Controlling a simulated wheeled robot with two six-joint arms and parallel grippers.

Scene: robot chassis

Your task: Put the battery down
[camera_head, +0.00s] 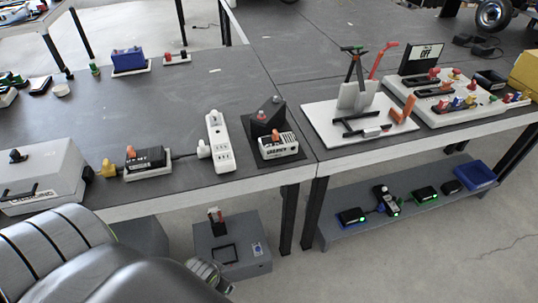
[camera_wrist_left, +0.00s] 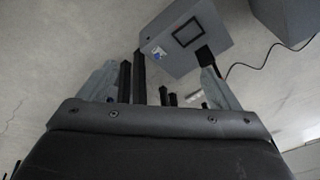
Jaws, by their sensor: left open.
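I cannot tell which block is the battery. A white and dark block with an orange knob (camera_head: 278,145) sits at a dark stand on the table. A similar dark block with an orange knob (camera_head: 147,161) lies on a white base to its left. My left gripper (camera_wrist_left: 160,88) is open with nothing between its fingers in the wrist view. In the head view my left arm comes in at the lower left, in front of the table. A grey box (camera_head: 244,264) with a black square outline stands low; the left wrist view shows it beyond the fingers (camera_wrist_left: 165,62). My right gripper is not in view.
A white power strip (camera_head: 219,142) and a grey charging box (camera_head: 40,182) stand on the dark table (camera_head: 100,115). A white board (camera_head: 352,138) with tools lies on the right table. A low shelf (camera_head: 345,237) holds several small devices and a blue tray (camera_head: 475,174).

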